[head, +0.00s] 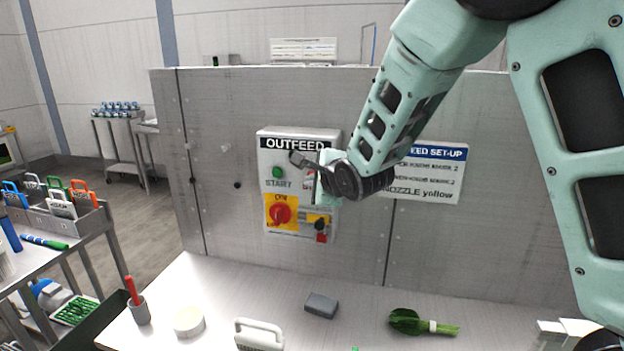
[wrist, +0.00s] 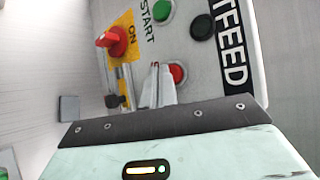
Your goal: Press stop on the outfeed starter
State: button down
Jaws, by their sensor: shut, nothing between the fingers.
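The outfeed starter (head: 264,157) is a grey box on the upright metal panel, headed OUTFEED. Its green START button (head: 278,172) and red rotary switch (head: 280,213) on a yellow plate show in the head view. In the wrist view, the red button (wrist: 178,73) sits right beside my gripper's fingertips (wrist: 156,80), which partly cover it. The green button (wrist: 163,10) and the red switch (wrist: 117,42) also show there. My gripper is shut and empty, in front of the box. I cannot tell whether the fingertips touch the box or the red button.
A black round fitting (wrist: 203,27) is near the OUTFEED heading. A padlock-like red and black item (head: 321,231) hangs low on the box. A set-up sign (head: 434,175) is to the right.

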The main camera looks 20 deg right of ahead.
jog(key=shift+s+a, duration=0.25)
jog(key=shift+s, duration=0.15)
jog(key=s+a, duration=0.1)
jog(key=s, duration=0.1)
jog(key=s+a, duration=0.1)
jog(key=s, duration=0.1)
jog(key=shift+a, duration=0.4)
dwell(0.6)
jog(key=s+a+f+n+g+y+b, duration=0.1)
jog(key=s+a+f+n+g, duration=0.2)
jog(key=s+n, duration=0.25)
jog(key=s+a+f+n+g+b, duration=0.2)
jog(key=s+f+n, duration=0.15)
jog(key=s, duration=0.25)
jog(key=s+a+f+n+g+y+b, duration=0.1)
jog(key=s+a+f+n+g, duration=0.15)
jog(key=s+n, duration=0.3)
jog(key=s+f+n+g+h+b, duration=0.1)
jog(key=s+n+g, duration=0.1)
jog(key=s+n, duration=0.5)
jog(key=s+d+f+n+g+h+b, duration=0.1)
jog(key=s+n+g, duration=0.2)
jog(key=s+n, duration=0.3)
jog(key=s, duration=0.5)
jog(key=shift+d+f+n+h, duration=0.25)
jog(key=shift+f+n+h, duration=0.1)
jog(key=shift+f+h, duration=0.05)
